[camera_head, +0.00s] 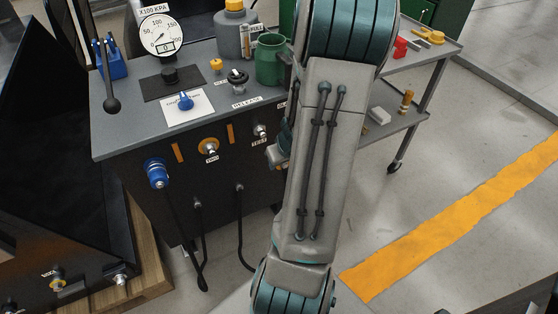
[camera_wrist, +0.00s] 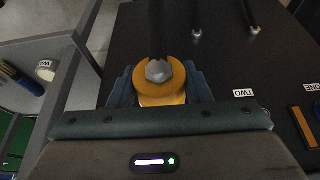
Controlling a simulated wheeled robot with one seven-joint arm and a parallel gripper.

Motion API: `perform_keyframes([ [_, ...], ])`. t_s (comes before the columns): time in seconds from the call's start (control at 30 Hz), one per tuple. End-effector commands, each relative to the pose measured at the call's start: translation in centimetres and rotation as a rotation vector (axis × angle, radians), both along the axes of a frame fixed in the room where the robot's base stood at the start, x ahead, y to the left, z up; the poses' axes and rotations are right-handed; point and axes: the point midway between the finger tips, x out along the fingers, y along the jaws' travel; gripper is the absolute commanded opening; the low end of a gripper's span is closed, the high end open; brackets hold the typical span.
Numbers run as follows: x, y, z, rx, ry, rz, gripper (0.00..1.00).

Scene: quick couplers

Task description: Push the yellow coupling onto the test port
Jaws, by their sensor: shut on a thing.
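My gripper (camera_wrist: 160,92) is shut on the yellow coupling (camera_wrist: 150,99), which sits between the two fingers in the wrist view. A dark hose runs from a grey hex fitting at the coupling's middle. In the head view my arm hides the coupling, and only a small part of my gripper (camera_head: 279,154) shows beside the arm. The test port (camera_head: 261,131) is a metal stub on the dark front panel, above the TEST label and just left of my gripper. Whether the coupling touches a port cannot be told.
A yellow-ringed port (camera_head: 210,147) marked TWO and a blue coupling (camera_head: 157,173) are left on the panel. Hoses hang below. A gauge (camera_head: 160,35), green mug (camera_head: 270,60) and knobs stand on the bench. A grey cart (camera_head: 424,50) is at right.

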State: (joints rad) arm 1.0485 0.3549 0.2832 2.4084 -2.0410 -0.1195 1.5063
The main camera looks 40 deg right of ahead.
Motion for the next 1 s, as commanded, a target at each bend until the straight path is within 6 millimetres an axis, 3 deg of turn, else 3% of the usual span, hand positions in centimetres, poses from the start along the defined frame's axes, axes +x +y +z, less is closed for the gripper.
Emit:
perform_keyframes([
  [0.67,5.9,-1.1,0.3,0.001,0.000,0.008,0.28],
  [1.0,5.7,-1.2,0.0,-0.001,-0.001,0.006,0.28],
])
